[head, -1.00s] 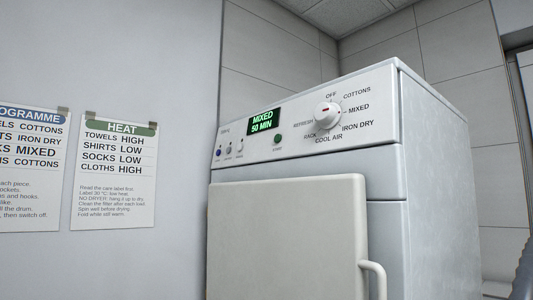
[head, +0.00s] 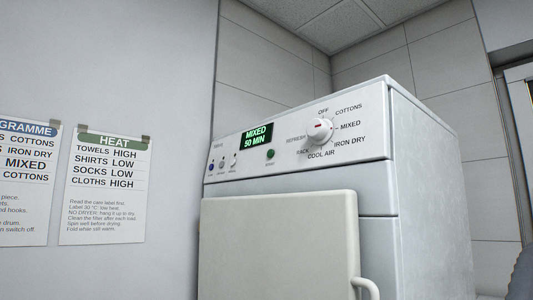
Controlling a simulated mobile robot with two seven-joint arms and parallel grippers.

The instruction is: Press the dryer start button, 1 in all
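The white dryer (head: 430,200) stands right of the middle in the head view. Its control panel has a green button (head: 270,154), probably the start button; its label is too small to read. Above it the green display (head: 257,136) reads MIXED 50 MIN. Several small knobs or buttons (head: 222,163) sit at the panel's left end. Neither of my grippers is in view.
The dryer's door (head: 277,245) is below the panel, with a handle (head: 366,287) at its lower right. A HEAT chart (head: 105,190) and a PROGRAMME chart (head: 25,180) hang on the left wall. A dark ridged object (head: 522,275) shows at the right edge.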

